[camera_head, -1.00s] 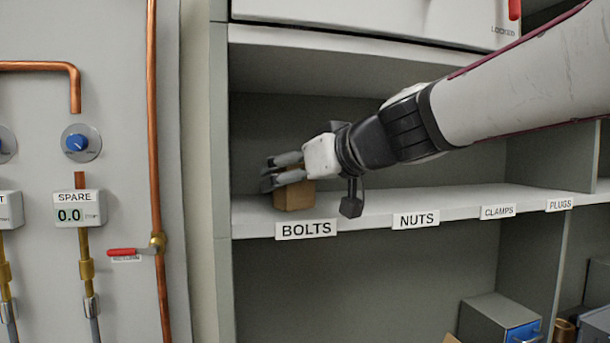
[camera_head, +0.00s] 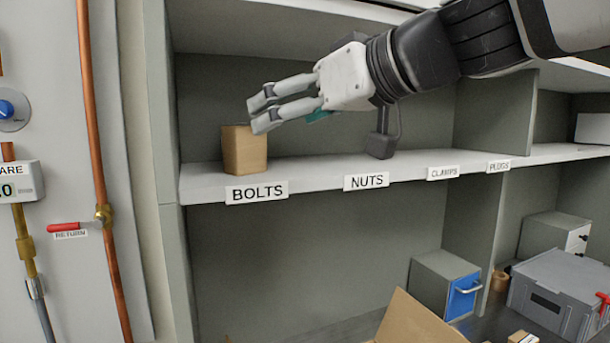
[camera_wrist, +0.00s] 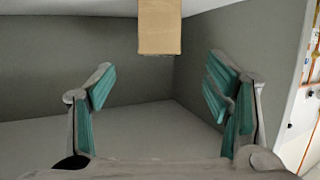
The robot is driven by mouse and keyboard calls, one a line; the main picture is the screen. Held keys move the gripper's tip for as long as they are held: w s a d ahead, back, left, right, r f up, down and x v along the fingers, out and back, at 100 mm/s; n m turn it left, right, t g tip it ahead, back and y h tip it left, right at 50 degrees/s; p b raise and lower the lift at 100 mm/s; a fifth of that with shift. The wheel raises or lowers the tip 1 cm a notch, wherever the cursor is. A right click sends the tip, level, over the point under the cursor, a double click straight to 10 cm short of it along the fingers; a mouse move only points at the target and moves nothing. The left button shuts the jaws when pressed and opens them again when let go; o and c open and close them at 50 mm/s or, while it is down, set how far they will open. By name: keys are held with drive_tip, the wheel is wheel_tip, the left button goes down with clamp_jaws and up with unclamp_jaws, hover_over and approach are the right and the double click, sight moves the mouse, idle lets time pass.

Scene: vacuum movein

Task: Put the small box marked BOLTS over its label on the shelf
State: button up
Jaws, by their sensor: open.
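A small brown box (camera_head: 244,150) stands upright on the shelf board (camera_head: 330,170), above and slightly left of the BOLTS label (camera_head: 257,192). No marking on the box can be read. My gripper (camera_head: 258,112) is open and empty, above and to the right of the box in the head view. In the wrist view the box (camera_wrist: 160,27) shows at the top, beyond the two spread fingers with teal pads (camera_wrist: 172,95), and not between them.
More labels, NUTS (camera_head: 366,181), CLAMPS (camera_head: 443,173) and PLUGS (camera_head: 498,166), run along the shelf edge. A side wall (camera_head: 155,130) stands close left of the box. Below are an open carton (camera_head: 415,322), a blue-fronted drawer unit (camera_head: 440,285) and a grey case (camera_head: 560,295).

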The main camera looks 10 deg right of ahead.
drive_tip(key=s+d+f+m+g+h, duration=0.2)
drive_tip(key=s+d+f, duration=0.3)
drive_tip(key=f, duration=0.5)
drive_tip(key=s+d+f+m+g+h, duration=0.2)
drive_tip(key=s+d+f+m+h, duration=0.1)
drive_tip(key=s+f, duration=0.5)
drive_tip(key=s+d+f+m+g+h, duration=0.2)
drive_tip(key=s+d+f, duration=0.5)
drive_tip(key=f, duration=0.4)
drive_tip(key=shift+f+m+g+h, duration=0.4)
drive_tip(key=shift+g+h, duration=0.1)
drive_tip(key=shift+h, duration=0.7)
drive_tip(key=shift+d+r, duration=0.1)
